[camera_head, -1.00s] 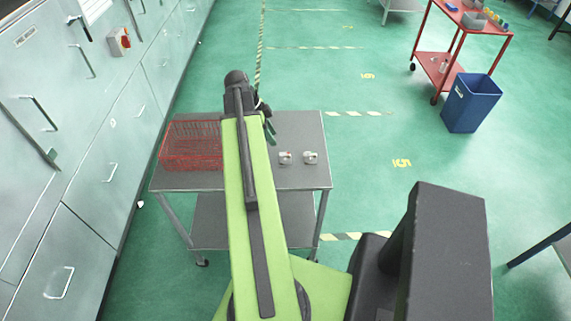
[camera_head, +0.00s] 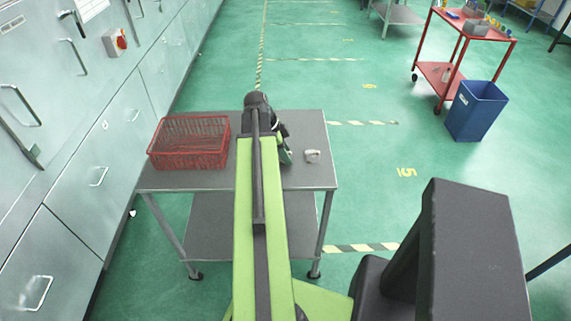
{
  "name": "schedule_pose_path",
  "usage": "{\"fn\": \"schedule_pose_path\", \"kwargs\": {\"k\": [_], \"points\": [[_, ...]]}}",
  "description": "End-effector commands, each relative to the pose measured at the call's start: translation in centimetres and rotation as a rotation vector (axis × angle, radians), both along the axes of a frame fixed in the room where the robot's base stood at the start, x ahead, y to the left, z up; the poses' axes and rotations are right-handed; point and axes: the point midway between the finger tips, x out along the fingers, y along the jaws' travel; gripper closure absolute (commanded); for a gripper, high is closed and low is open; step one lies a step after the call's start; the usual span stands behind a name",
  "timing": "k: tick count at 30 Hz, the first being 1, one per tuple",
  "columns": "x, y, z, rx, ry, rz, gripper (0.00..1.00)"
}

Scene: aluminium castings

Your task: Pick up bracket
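A small light-grey metal bracket (camera_head: 312,156) lies on the right part of the grey cart top (camera_head: 200,180). My gripper (camera_head: 286,157) is just left of it, low over the cart top. A gap shows between the gripper and this bracket. My gripper's dark green end is seen from behind and partly covered by my arm. Whether its fingers are open or shut, and whether they hold anything, cannot be seen. A second bracket, seen earlier left of this one, is hidden at the gripper.
A red wire basket (camera_head: 189,142) stands on the cart's left side. Grey cabinets (camera_head: 75,130) line the left wall. A blue bin (camera_head: 476,108) and a red trolley (camera_head: 462,50) stand at the upper right. Green floor right of the cart is clear.

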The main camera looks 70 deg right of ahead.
Motion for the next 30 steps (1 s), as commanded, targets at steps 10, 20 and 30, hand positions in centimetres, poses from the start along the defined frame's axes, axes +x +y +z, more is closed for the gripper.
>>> {"fn": "schedule_pose_path", "kwargs": {"k": [10,20,30], "points": [[0.00,0.00,0.20,0.000,0.000,0.000,0.89],[-0.02,-0.01,0.19,0.000,0.000,-0.001,1.00],[0.00,0.00,0.50,0.000,0.000,0.000,1.00]]}}
